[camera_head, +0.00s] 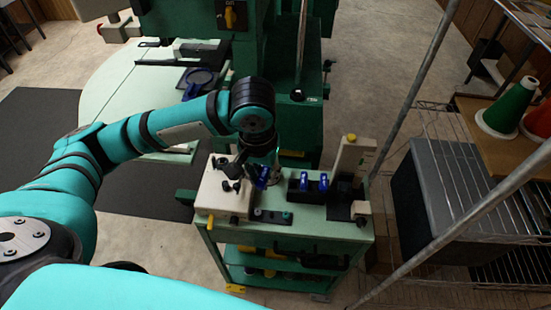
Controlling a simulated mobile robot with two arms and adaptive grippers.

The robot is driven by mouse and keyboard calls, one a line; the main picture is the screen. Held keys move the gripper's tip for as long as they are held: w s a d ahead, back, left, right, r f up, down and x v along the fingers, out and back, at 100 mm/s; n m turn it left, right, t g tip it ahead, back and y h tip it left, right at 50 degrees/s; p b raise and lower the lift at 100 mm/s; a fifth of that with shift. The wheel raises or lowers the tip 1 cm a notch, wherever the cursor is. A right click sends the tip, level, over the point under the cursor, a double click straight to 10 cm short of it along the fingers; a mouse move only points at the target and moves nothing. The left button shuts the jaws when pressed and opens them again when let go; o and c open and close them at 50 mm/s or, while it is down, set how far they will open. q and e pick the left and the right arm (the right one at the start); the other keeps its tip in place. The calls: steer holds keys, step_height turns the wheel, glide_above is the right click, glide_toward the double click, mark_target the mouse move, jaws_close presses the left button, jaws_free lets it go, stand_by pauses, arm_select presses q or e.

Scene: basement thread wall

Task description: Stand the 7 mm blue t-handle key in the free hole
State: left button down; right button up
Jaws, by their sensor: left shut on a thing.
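My left arm reaches in from the left and bends down over the small green bench. Its black gripper (257,173) is low over the bench, shut on a blue t-handle key (263,178), left of the black holder. The key is small and partly covered by the fingers, so its tip and any size mark cannot be made out. The black holder (296,195) has two blue handles (304,181) (323,182) standing in it. The free hole is too small to make out. My right gripper is not in view.
A beige block (214,195) with black knobs stands at the bench's left, and an upright beige piece (352,157) at its right. A small dark plate (272,216) lies at the front. Green machinery (300,128) rises behind. A wire rack with grey bin (445,170) is to the right.

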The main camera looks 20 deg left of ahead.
arm_select(q)
steer(key=w+d+f+n+g+p, duration=0.1)
steer(key=w+d+f+p, duration=0.15)
steer(key=w, duration=0.35)
steer(key=w+d+f+n+p, duration=0.1)
steer(key=w+d+f+p, duration=0.1)
steer(key=w+f+p, duration=0.3)
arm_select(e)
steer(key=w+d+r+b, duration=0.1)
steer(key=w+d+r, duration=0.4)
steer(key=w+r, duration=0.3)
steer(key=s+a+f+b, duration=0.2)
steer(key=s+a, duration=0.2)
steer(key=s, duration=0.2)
arm_select(q)
steer(key=f+b, duration=0.4)
steer(key=f, duration=0.1)
steer(key=shift+w+a+f+b, duration=0.15)
steer(key=shift+w+a+b, duration=0.05)
steer(key=shift+w+b, duration=0.15)
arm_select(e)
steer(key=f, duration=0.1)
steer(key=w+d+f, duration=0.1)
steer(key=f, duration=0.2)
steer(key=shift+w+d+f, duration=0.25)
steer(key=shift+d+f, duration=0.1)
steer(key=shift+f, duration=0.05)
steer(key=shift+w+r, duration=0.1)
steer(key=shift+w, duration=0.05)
